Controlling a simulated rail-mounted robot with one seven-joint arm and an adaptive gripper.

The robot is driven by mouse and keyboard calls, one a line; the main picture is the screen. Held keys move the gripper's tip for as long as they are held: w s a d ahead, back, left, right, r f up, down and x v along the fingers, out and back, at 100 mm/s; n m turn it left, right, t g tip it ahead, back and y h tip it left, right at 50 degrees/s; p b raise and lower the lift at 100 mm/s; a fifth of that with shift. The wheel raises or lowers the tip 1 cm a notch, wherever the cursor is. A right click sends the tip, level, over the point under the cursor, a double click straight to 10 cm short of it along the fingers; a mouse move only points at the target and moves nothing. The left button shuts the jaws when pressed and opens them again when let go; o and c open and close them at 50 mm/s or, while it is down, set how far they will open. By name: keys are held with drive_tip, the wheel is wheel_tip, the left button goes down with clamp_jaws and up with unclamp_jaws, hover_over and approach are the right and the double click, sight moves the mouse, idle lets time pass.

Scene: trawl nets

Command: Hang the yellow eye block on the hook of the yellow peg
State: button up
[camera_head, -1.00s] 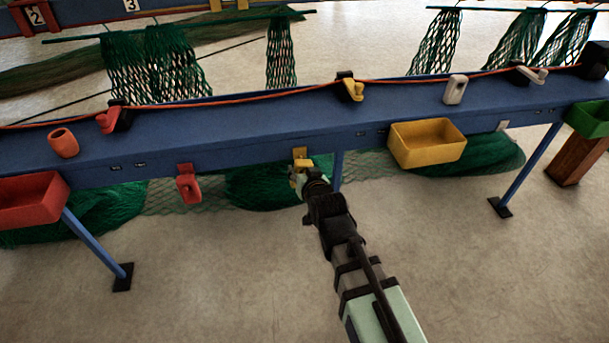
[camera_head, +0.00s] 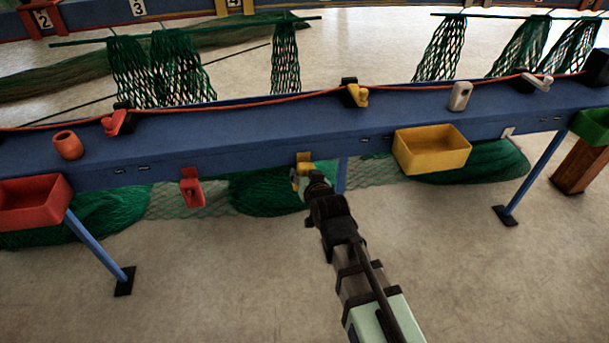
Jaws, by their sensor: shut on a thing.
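The yellow peg (camera_head: 304,157) is fixed to the front face of the long blue beam, left of the yellow bin. My gripper (camera_head: 307,180) is directly below it, shut on the yellow eye block (camera_head: 296,180), which shows only as a small patch of yellow at the fingertips. The block is close under the peg. The gripper hides part of it and of the peg's hook, so I cannot tell whether the block's eye is around the hook.
A yellow bin (camera_head: 430,150) is on the right, a red bin (camera_head: 30,200) on the left. A loose red block (camera_head: 68,145) and a white block (camera_head: 461,96) stand on the blue beam (camera_head: 250,120). Green netting lies behind.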

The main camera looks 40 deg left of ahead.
drive_tip(key=o, duration=1.3)
drive_tip(key=shift+r, duration=0.1)
